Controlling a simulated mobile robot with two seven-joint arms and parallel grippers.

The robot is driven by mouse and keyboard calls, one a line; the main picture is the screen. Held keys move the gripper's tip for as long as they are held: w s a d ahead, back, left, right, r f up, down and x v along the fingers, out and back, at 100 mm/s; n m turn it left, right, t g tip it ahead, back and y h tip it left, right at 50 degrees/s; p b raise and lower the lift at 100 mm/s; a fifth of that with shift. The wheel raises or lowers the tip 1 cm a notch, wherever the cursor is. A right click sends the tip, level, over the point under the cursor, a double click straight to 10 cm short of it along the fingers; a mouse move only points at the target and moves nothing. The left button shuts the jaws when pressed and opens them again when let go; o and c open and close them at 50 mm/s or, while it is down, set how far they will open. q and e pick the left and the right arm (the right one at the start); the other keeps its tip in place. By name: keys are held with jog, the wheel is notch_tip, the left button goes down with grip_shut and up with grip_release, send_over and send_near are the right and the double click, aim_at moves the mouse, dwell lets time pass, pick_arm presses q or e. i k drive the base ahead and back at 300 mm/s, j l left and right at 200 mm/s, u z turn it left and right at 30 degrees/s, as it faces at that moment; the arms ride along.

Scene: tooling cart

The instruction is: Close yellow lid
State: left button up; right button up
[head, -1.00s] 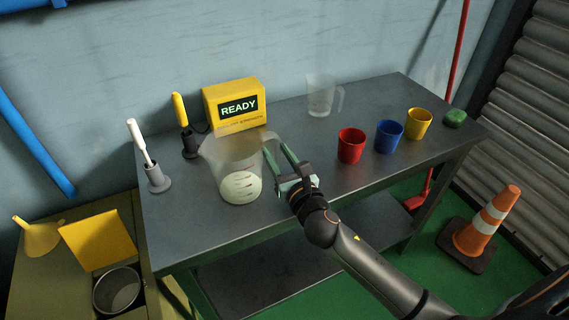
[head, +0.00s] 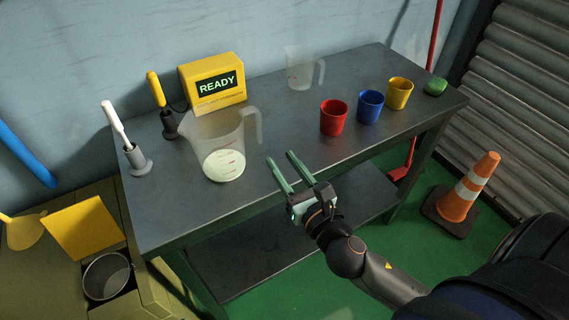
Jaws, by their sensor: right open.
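The yellow lid (head: 83,227) is a square panel standing tilted up at the lower left. It is beside a round metal-rimmed opening (head: 106,277) in the low yellowish cabinet (head: 40,280). My right gripper (head: 282,164) is open and empty, with two green fingers pointing up and left. It is at the front edge of the grey table, to the right of the large clear pitcher and apart from it. The lid is far to the left of it. My left gripper is not in view.
On the grey table (head: 270,120) stand the large pitcher (head: 222,148) with pale liquid, a clear jug (head: 300,70), a yellow READY box (head: 213,85), and red (head: 334,118), blue (head: 370,106) and yellow (head: 399,93) cups. A yellow funnel (head: 22,230) is left of the lid.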

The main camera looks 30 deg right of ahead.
aim_at(85, 229)
jog(key=u, duration=0.9)
